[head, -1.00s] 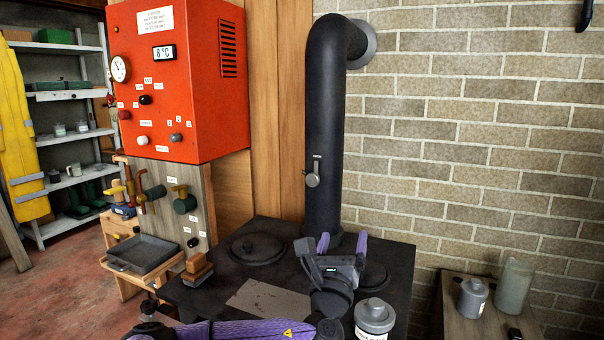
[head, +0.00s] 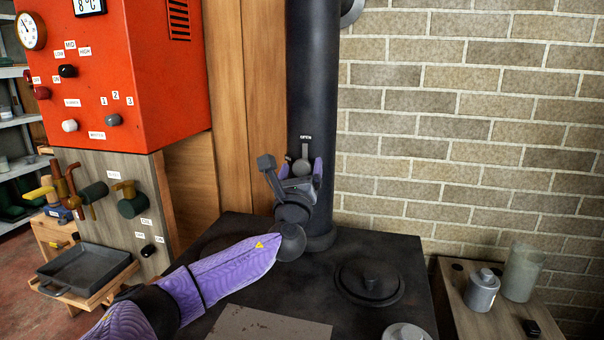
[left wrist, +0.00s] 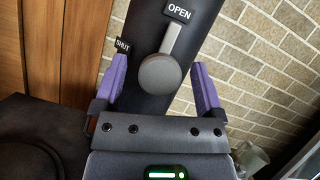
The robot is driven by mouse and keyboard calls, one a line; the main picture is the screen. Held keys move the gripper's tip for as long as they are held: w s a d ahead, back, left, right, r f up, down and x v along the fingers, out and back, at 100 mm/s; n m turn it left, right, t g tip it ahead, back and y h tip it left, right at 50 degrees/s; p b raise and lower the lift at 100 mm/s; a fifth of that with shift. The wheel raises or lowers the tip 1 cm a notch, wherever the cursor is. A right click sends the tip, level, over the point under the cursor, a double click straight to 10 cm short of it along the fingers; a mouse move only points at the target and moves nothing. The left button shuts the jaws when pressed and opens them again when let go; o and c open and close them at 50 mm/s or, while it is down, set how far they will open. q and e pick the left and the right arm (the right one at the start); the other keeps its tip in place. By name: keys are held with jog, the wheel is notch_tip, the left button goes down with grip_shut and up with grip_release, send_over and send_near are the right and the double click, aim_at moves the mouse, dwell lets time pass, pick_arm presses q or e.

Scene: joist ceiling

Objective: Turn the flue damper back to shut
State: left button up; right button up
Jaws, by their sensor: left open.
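The flue damper handle (head: 303,160) is a grey lever with a round hub on the black flue pipe (head: 314,95). In the left wrist view the lever (left wrist: 171,40) points up to the OPEN label (left wrist: 179,11). The SHUT label (left wrist: 123,45) is to the left of the lever. My left gripper (head: 296,170) is in front of the pipe at the damper's height. Its purple fingers (left wrist: 160,85) are open, one on each side of the round hub (left wrist: 160,74), with gaps between. My right gripper is not in view.
The black stove top (head: 230,270) lies below, with a round lid (head: 370,282) at right. A red control box (head: 110,75) stands at left, above a panel with valves. A side table (head: 466,310) with a grey canister (head: 482,290) is at right. The brick wall is behind.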

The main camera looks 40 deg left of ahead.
pick_arm(q)
jog(key=shift+w+a+r, duration=0.15)
jog(key=shift+w+a, duration=0.1)
jog(key=shift+w, duration=0.15)
jog(key=shift+r, duration=0.1)
jog(key=shift+c, duration=0.3)
grip_shut()
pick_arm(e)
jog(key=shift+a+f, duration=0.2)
